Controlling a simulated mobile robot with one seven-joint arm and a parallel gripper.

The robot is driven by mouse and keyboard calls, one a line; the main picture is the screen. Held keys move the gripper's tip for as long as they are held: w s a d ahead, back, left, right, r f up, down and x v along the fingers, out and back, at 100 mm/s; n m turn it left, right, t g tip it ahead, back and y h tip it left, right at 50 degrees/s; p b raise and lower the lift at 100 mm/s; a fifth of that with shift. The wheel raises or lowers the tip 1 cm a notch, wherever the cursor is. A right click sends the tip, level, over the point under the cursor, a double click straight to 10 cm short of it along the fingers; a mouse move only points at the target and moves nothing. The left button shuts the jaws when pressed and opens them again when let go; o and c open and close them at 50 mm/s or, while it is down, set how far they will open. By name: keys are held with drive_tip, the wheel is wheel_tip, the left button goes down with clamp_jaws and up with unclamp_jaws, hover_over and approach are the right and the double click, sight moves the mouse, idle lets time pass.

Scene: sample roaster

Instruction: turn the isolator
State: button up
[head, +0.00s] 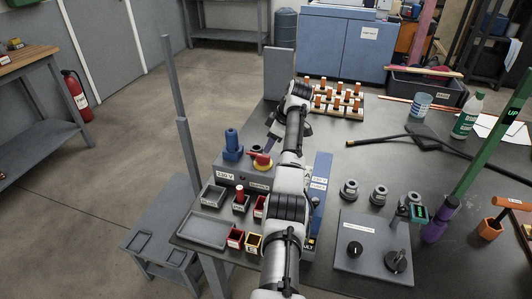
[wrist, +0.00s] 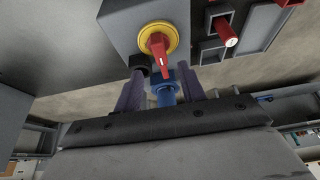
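The isolator is a red handle on a round yellow plate (head: 263,164), on top of a grey box (head: 230,172) labelled 230 V. In the wrist view its red handle (wrist: 158,45) stands on the yellow plate (wrist: 146,31), its narrow end pointing down the picture toward my fingers. My gripper (head: 269,145) reaches down beside the isolator from behind. In the wrist view my gripper (wrist: 162,85) is open, its two fingers spread apart with the handle's end near the gap. Nothing is held. I cannot tell whether a finger touches the handle.
A blue connector (head: 232,145) stands on the box left of the isolator; a black knob (wrist: 139,62) is close beside the handle in the wrist view. Small trays (head: 214,195) lie in front. A switch panel (head: 372,250) is at the right.

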drive_tip(key=w+b+v, duration=0.1)
drive_tip(key=v, duration=0.6)
drive_tip(key=shift+s+r, duration=0.4)
drive_tip(key=shift+s, duration=0.15)
